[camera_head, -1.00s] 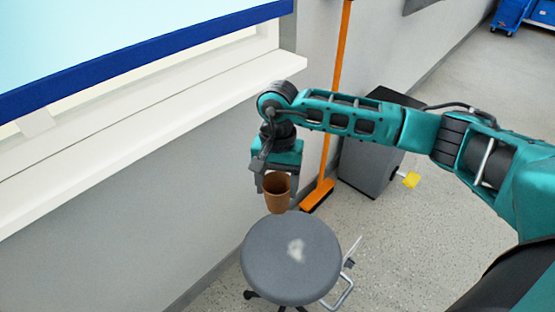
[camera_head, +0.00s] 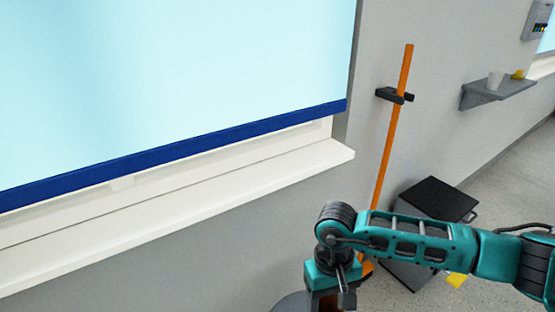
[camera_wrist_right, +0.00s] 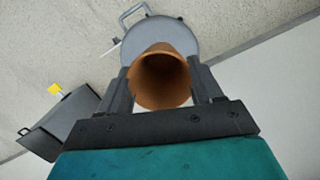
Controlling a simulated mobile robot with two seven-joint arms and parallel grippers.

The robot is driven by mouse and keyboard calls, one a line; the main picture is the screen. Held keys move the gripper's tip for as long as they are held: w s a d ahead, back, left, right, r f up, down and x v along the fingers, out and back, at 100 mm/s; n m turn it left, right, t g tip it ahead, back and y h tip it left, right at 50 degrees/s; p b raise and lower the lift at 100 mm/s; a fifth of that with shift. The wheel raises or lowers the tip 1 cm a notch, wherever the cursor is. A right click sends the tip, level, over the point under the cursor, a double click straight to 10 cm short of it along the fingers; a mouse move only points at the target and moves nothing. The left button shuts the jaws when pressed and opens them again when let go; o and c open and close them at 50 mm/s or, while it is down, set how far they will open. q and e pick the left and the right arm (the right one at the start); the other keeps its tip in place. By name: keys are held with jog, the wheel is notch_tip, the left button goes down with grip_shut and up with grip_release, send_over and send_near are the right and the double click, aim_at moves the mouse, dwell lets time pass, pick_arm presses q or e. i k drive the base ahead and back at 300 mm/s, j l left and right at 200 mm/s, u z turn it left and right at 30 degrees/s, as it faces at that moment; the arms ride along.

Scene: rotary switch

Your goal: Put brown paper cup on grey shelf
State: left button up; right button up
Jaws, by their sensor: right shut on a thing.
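The brown paper cup (camera_wrist_right: 160,78) is between the fingers of my right gripper (camera_wrist_right: 161,80) in the right wrist view, its open mouth facing the camera. The fingers are shut on its sides. In the head view my right gripper (camera_head: 332,300) is at the bottom edge, with the cup mostly cut off. The grey shelf (camera_head: 498,92) is fixed to the wall at the upper right, well away from the gripper. My left gripper is in neither current view.
An orange pole (camera_head: 392,140) stands against the wall in a dark holder. A dark grey bin (camera_head: 432,200) stands on the floor near my right arm. A white window sill (camera_head: 180,205) runs along the left.

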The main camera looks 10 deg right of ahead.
aim_at(501, 86)
jog(key=k+l, duration=0.45)
jog(key=l, duration=0.2)
jog(key=k+l+u, duration=0.1)
jog(key=l, duration=0.3)
jog(key=k+l+u, duration=0.1)
jog(key=l, duration=0.25)
jog(key=k+l, duration=0.1)
jog(key=l, duration=0.3)
jog(key=l+u, duration=0.1)
jog(key=l, duration=0.3)
jog(key=l+u, duration=0.2)
jog(key=l, duration=1.4)
jog(key=l+u, duration=0.35)
jog(key=l, duration=2.05)
